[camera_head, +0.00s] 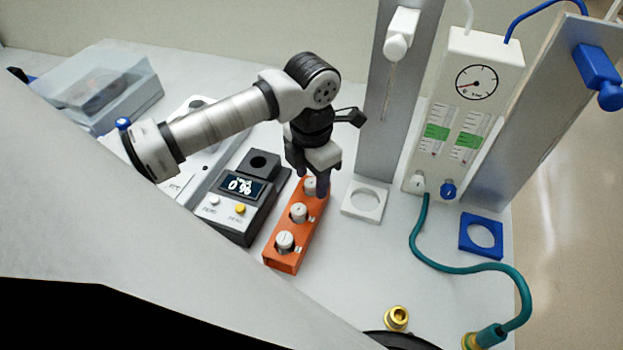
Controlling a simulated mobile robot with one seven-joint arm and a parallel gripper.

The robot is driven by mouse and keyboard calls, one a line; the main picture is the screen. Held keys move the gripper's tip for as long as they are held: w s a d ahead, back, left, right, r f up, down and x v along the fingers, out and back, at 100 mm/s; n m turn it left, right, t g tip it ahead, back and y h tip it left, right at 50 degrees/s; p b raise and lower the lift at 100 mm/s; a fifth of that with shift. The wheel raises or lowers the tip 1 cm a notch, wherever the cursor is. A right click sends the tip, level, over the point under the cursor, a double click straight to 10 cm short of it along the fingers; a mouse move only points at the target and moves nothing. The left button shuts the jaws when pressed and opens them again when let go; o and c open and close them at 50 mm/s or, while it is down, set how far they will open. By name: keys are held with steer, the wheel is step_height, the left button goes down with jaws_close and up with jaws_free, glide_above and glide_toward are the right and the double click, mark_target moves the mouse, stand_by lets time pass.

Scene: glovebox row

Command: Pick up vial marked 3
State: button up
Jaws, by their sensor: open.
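An orange rack (283,262) stands in the middle of the bench and holds three white-capped vials in a row. The near vial (285,241) and the middle vial (298,212) show clearly. The far vial (310,186) is partly hidden by my gripper. The marks on the caps and rack are too small to read, so I cannot tell which vial is marked 3. My gripper (316,184) is open and points down at the rack's far end, its fingers beside the far vial. I cannot tell whether they touch it.
A dark device with a display (241,187) stands just left of the rack. A white ring holder (364,201) and a blue ring holder (481,235) lie to the right. A gauge panel (474,85) stands behind, with a teal hose (450,268) running forward. A clear-lidded box (100,90) sits far left.

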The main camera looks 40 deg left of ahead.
jaws_close()
steer(key=shift+r, duration=0.1)
stand_by(0.4)
